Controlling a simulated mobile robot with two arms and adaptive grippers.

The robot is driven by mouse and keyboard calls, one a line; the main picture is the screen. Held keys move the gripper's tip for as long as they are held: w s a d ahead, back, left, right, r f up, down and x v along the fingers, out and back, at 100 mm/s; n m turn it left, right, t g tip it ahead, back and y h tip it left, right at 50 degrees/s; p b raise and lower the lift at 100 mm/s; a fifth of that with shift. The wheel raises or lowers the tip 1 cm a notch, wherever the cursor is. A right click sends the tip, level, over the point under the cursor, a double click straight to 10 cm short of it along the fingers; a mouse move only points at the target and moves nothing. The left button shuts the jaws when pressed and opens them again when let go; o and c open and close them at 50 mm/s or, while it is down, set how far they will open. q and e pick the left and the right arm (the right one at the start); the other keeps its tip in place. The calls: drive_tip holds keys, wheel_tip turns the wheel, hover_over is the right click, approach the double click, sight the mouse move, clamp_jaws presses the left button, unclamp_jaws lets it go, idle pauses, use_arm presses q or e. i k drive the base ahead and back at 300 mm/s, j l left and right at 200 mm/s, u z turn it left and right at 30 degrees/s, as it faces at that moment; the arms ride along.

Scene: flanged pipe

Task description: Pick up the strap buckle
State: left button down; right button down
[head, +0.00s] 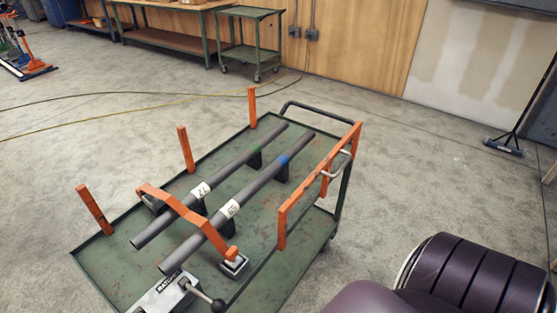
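An orange strap (185,210) arches over two grey pipes on the green cart, near their front ends. At its right end is a small orange end piece (231,254), which looks like the strap buckle, though it is too small to be sure. It is at or just above a small grey block with a dark top (234,266); I cannot tell whether they touch. A grey ratchet unit (163,292) with a black-knobbed lever (217,305) sits at the cart's near edge, partly cut off by the frame.
The pipes (236,165) (262,185) rest on dark supports on the green cart (105,258). Orange posts (187,149) stand along its left side, and an orange rail (312,190) runs along its right. A cable (150,93) crosses the otherwise open floor behind.

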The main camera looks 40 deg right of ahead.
sight(233, 262)
drive_tip(key=z, duration=0.85)
drive_tip(key=k+u, duration=0.15)
drive_tip(key=i+l, duration=0.05)
